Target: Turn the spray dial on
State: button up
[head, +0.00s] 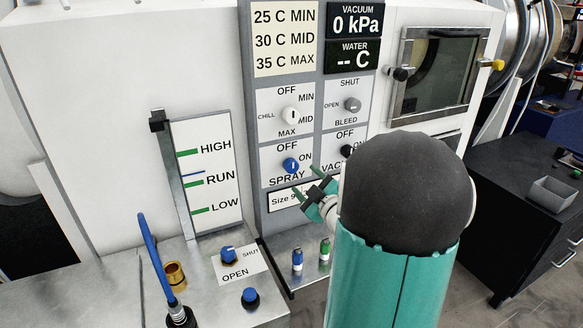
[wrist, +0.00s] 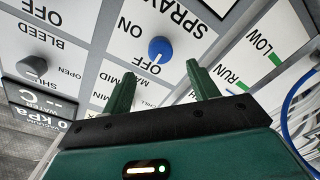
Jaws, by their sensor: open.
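The spray dial (head: 291,165) is a round blue knob with a white mark on the grey and white control panel, with OFF above it and ON to its upper right. Its white mark appears to point toward OFF. In the wrist view the dial (wrist: 161,48) sits just beyond the fingertips, roughly centred between them, with the labels upside down. My gripper (head: 306,182) is open and empty, close to the panel at the dial's lower right in the head view. In the wrist view both green fingers of my gripper (wrist: 160,70) are apart and not touching the dial.
A black vacuum knob (head: 347,151) is right of the spray dial, partly behind my arm. A white chill knob (head: 290,114) is above and a grey bleed knob (head: 352,104) is at upper right. Blue (head: 297,259) and green (head: 324,250) fittings stand below. A level gauge (head: 203,170) is at left.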

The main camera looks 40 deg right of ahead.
aim_at(293, 168)
jog(key=x, duration=0.9)
jog(key=c, duration=1)
